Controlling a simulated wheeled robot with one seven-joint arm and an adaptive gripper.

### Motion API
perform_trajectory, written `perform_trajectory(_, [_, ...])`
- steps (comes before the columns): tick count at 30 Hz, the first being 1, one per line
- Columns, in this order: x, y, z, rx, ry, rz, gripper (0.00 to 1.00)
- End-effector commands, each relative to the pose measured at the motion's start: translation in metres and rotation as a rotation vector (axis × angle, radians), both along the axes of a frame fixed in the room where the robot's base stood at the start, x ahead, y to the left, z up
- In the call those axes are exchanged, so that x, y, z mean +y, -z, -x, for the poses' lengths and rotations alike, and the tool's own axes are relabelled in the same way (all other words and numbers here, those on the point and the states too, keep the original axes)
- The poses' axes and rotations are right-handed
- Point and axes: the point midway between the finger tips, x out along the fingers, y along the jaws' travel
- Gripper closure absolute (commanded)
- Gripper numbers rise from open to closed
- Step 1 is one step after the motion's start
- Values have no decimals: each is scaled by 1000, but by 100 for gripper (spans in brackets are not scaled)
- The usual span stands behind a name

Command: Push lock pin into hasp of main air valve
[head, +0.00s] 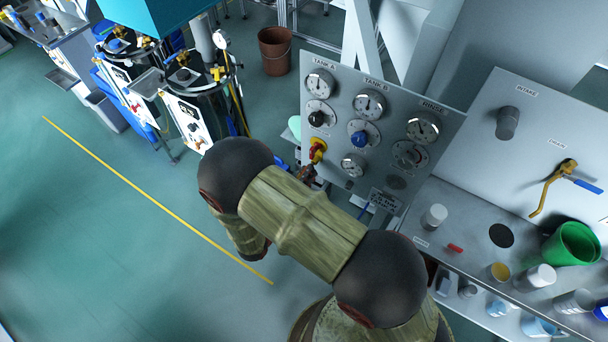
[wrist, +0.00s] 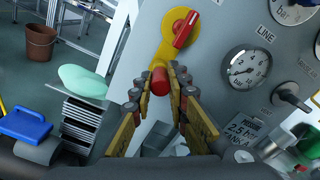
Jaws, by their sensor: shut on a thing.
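The main air valve (wrist: 180,30) is a yellow round plate with a red handle on the grey panel. It also shows in the head view (head: 318,148). A yellow strip, which looks like the hasp (wrist: 165,55), runs down from it. The red lock pin (wrist: 160,81) is between the fingertips of my gripper (wrist: 161,88), its round red end showing in front of the strip's lower end. My gripper is shut on the pin. How deep the pin sits in the hasp is hidden. In the head view my gripper (head: 307,173) is small and partly covered by my arm.
The panel (head: 437,160) carries several gauges and knobs close to the right of the valve. A bench (head: 465,230) with cups and a green bucket (head: 572,244) stands at right. Open floor (head: 110,220) lies left.

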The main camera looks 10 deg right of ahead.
Motion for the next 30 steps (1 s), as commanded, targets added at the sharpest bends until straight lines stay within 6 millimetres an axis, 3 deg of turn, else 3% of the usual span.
perform_trajectory(20, [-8, 0, -11, 0, 1, 0, 100])
perform_trajectory(21, [-8, 0, -11, 0, 0, 0, 82])
perform_trajectory(30, [-8, 0, -11, 0, 0, 0, 65])
